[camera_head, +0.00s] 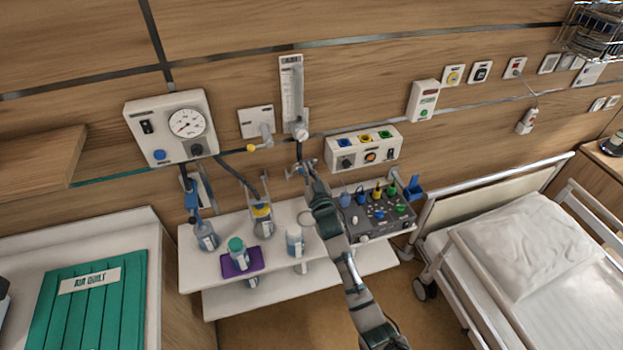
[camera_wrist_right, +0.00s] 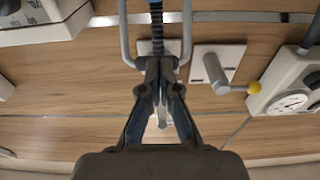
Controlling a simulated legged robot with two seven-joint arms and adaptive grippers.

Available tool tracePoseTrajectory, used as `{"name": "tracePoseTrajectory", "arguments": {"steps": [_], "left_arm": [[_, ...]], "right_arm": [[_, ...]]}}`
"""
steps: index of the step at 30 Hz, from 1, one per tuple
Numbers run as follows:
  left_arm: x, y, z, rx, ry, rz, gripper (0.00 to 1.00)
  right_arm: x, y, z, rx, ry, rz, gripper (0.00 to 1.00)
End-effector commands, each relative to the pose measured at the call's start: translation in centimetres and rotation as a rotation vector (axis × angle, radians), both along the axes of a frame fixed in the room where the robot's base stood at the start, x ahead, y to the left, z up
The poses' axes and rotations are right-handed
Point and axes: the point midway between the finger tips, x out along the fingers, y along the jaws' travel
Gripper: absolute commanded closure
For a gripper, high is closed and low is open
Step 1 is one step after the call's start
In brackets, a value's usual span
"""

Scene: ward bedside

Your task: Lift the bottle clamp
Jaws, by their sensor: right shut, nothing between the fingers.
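My right gripper (camera_head: 303,169) reaches up over the shelf to the wall, just below the flowmeter (camera_head: 291,90). In the right wrist view its fingers (camera_wrist_right: 160,66) are shut and empty. They point at a dark ribbed hose (camera_wrist_right: 157,30), with a grey U-shaped metal bracket (camera_wrist_right: 124,35) around their tips; contact cannot be told. I cannot tell for sure which part is the bottle clamp. A blue clamp-like fitting (camera_head: 192,199) hangs at the left above a bottle (camera_head: 206,236), away from my gripper. My left gripper is out of view.
The white shelf (camera_head: 195,268) carries several bottles, a purple pad (camera_head: 243,262) and a grey control box (camera_head: 375,222). A gauge panel (camera_head: 172,126) is on the wall. A bed (camera_head: 530,240) stands at right, a green quilt (camera_head: 90,305) lies at left.

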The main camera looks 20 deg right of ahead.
Motion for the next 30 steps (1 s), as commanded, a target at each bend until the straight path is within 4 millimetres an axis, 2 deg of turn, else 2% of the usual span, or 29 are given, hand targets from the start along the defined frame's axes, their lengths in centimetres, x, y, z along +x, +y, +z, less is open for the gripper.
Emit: {"name": "tracePoseTrajectory", "arguments": {"steps": [1,4,15,30], "left_arm": [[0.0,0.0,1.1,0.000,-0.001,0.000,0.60],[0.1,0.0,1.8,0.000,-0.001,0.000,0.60],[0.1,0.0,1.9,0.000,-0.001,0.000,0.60],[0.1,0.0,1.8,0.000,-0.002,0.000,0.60]], "right_arm": [[0.4,0.0,1.0,-0.003,0.021,0.000,1.00],[1.3,0.1,1.4,-0.001,0.021,0.000,1.00],[4.2,0.2,3.0,-0.002,0.019,0.000,1.00],[4.9,0.2,3.3,-0.001,0.019,0.000,1.00]]}}
